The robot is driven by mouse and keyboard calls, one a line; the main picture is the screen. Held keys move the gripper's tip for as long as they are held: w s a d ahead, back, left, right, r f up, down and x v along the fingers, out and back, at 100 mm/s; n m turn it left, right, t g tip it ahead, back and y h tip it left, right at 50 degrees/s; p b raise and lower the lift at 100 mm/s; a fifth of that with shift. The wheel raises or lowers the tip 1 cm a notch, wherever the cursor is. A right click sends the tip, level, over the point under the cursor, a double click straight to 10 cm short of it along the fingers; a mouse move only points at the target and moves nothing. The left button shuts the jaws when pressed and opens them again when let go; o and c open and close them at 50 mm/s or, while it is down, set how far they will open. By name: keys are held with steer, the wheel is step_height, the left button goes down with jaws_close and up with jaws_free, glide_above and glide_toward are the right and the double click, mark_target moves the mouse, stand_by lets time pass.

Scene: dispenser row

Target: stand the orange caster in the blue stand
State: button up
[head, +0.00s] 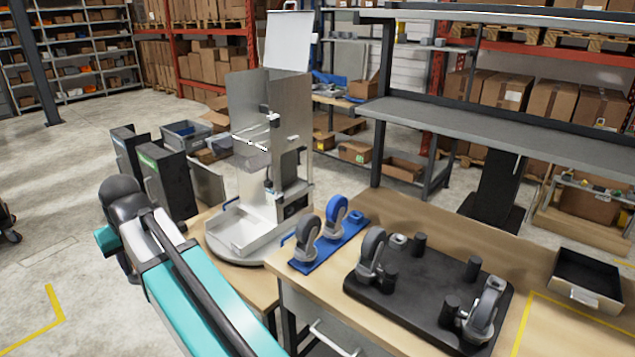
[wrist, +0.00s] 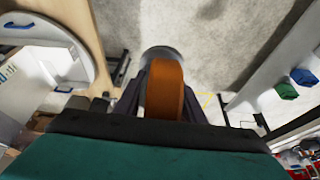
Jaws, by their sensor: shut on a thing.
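An orange caster (wrist: 165,92) is in my gripper (wrist: 166,78) in the wrist view. Its orange wheel shows between the two dark fingers, and a round grey part shows beyond it. The floor is behind it. In the head view a long blue base (head: 345,243), which looks like the blue stand, lies on the wooden bench. Two grey-wheeled casters with blue parts stand on it. My gripper and the orange caster do not show in the head view, so their distance from the blue base cannot be told.
A black base (head: 420,304) with several posts and two grey casters lies right of the blue base. A black tray (head: 588,277) is at the bench's right. A tall metal machine on a round tray (head: 227,244) stands left of the blue base.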

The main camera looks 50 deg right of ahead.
steer(key=shift+w+d, duration=0.15)
steer(key=shift+w, duration=0.3)
steer(key=shift+a, duration=0.3)
